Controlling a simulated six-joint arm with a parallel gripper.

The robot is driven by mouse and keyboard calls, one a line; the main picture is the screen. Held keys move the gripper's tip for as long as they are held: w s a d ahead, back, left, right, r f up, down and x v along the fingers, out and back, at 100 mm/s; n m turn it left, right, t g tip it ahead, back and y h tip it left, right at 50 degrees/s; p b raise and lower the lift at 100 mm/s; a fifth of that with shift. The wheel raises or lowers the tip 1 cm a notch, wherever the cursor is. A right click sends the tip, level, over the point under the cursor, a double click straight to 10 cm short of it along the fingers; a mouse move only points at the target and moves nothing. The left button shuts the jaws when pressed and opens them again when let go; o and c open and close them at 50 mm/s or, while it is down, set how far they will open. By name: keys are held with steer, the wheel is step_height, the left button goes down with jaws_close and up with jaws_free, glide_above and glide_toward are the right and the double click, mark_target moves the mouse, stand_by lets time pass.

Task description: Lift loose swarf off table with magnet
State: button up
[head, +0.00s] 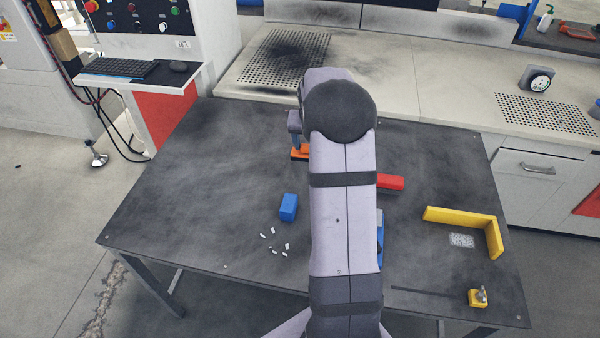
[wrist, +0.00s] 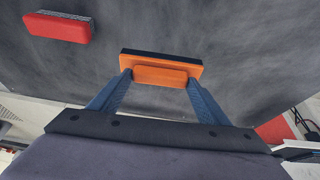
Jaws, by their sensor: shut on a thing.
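My gripper (wrist: 160,78) is shut on an orange block with a dark face (wrist: 158,70); the blue fingers close on its narrower orange grip. In the head view the orange block (head: 299,153) shows below the fingers, partly hidden by my arm; I cannot tell whether it touches the table. Several small pale bits of loose swarf (head: 274,246) lie scattered on the dark table (head: 190,190), well nearer the front than my gripper. No label shows which block is the magnet.
A blue block (head: 289,207) stands just behind the swarf. A red block (head: 391,182), also in the wrist view (wrist: 57,27), lies right of my arm. A yellow angle (head: 492,238) borders a speckled patch (head: 462,241). A yellow block with a metal knob (head: 479,297) sits front right.

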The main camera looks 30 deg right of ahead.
steer(key=s+a+n+y+p, duration=0.2)
steer(key=a+n, duration=0.2)
steer(key=n, duration=0.1)
steer(key=s+a+f+n+y+p, duration=0.1)
steer(key=s+a+n, duration=0.2)
steer(key=a+n, duration=0.1)
steer(key=s+a+f+n+y+p, duration=0.1)
steer(key=s+a+n+y+p, duration=0.1)
steer(key=n, duration=0.4)
steer(key=shift+s+a+y+p, duration=0.15)
steer(key=shift+s+a, duration=0.1)
steer(key=shift+a, duration=0.25)
steer(key=shift+s+a+y+p, duration=0.15)
steer(key=shift+s+a, duration=0.05)
steer(key=shift+a, duration=0.25)
steer(key=s+a+r+n+g+y+p, duration=0.1)
steer(key=s+a+n+g+p, duration=0.2)
steer(key=a+n, duration=0.6)
steer(key=shift+s+r+n+y, duration=0.15)
steer(key=shift+s+n+y, duration=0.25)
steer(key=shift+s+n, duration=0.75)
steer(key=shift+b, duration=0.3)
step_height(320, 180, down, 8)
steer(key=b, duration=0.7)
steer(key=shift+r, duration=0.15)
steer(key=shift+r, duration=0.15)
